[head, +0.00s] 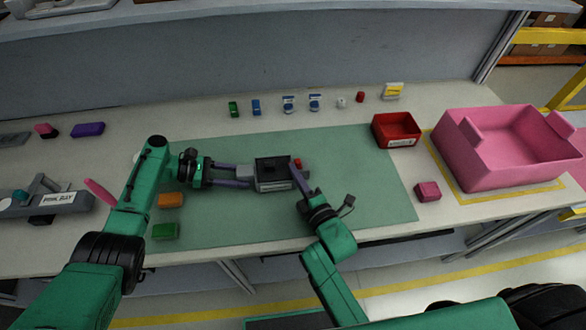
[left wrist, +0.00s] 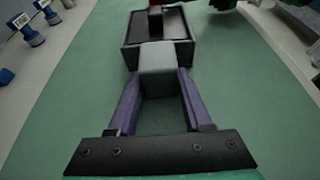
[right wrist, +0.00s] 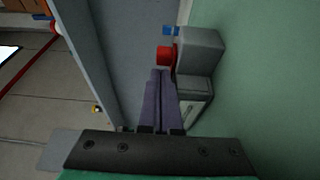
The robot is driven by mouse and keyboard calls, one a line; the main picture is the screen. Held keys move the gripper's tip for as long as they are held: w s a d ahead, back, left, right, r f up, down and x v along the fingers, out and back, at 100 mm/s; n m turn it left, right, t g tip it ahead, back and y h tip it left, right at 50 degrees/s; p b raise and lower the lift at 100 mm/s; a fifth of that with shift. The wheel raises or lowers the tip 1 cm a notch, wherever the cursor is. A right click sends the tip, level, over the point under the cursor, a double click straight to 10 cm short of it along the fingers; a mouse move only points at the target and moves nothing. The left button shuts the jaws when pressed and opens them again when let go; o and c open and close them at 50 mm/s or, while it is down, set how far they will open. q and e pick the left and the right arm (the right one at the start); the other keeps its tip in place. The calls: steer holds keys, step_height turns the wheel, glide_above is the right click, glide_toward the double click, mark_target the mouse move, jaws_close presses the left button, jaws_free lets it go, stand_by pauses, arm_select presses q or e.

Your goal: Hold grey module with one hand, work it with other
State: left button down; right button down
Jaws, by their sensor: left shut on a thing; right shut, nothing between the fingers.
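The grey module (head: 273,184) sits on the green mat (head: 350,165), with a dark top and a pale label on its front. My left gripper (head: 238,176) is shut on the grey block at the module's left end; the left wrist view shows this block (left wrist: 157,58) between the purple fingers. My right gripper (head: 297,169) is shut and empty at the module's right end, by a small red part (head: 298,162). In the right wrist view the fingertips (right wrist: 160,75) are just below the red knob (right wrist: 165,55) on the module's end; whether they touch it is unclear.
An orange block (head: 171,200) and a green block (head: 165,231) lie left of the module. A red bin (head: 396,143), pink block (head: 428,191) and pink crate (head: 480,168) stand on the right. Several small parts line the back. The mat right of the module is clear.

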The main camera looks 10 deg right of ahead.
steer(key=shift+x, duration=0.8)
steer(key=shift+d, duration=1.3)
arm_select(q)
steer(key=shift+a, duration=0.1)
arm_select(e)
steer(key=shift+s+f, duration=0.1)
steer(key=shift+s, duration=0.15)
steer(key=v, duration=0.9)
steer(key=shift+s, duration=0.35)
arm_select(q)
steer(key=shift+s, duration=0.1)
